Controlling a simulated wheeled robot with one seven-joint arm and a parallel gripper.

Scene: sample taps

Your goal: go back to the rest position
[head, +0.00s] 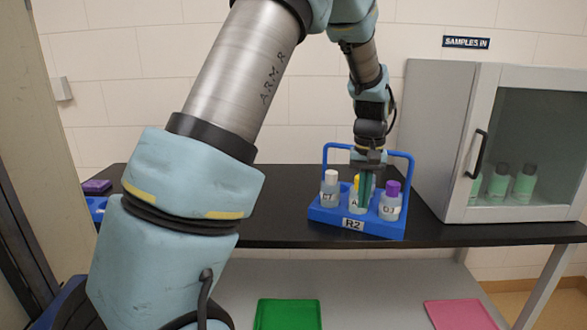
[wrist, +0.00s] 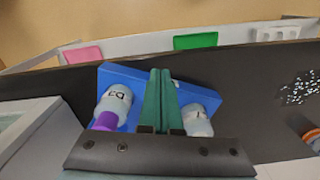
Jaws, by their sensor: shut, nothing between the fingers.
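My gripper (head: 366,200) has green fingers pressed together, pointing down at the blue rack marked R2 (head: 376,227) on the black bench. The rack holds a white-capped bottle (head: 330,190) at left, a yellow-capped bottle (head: 355,203) in the middle and a purple-capped bottle (head: 390,205) at right. The fingers partly hide the yellow-capped bottle in the head view. In the wrist view the shut fingers (wrist: 161,78) stand between the purple-capped bottle (wrist: 112,107) and another bottle (wrist: 197,120); the dark gripper body covers the rest.
A grey cabinet (head: 440,130) with a glass door stands right of the rack, with several green bottles inside. The rack's blue handle (head: 412,165) arches around my gripper. Green (head: 287,314) and pink (head: 460,315) trays lie below the bench. A purple item (head: 97,187) sits at left.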

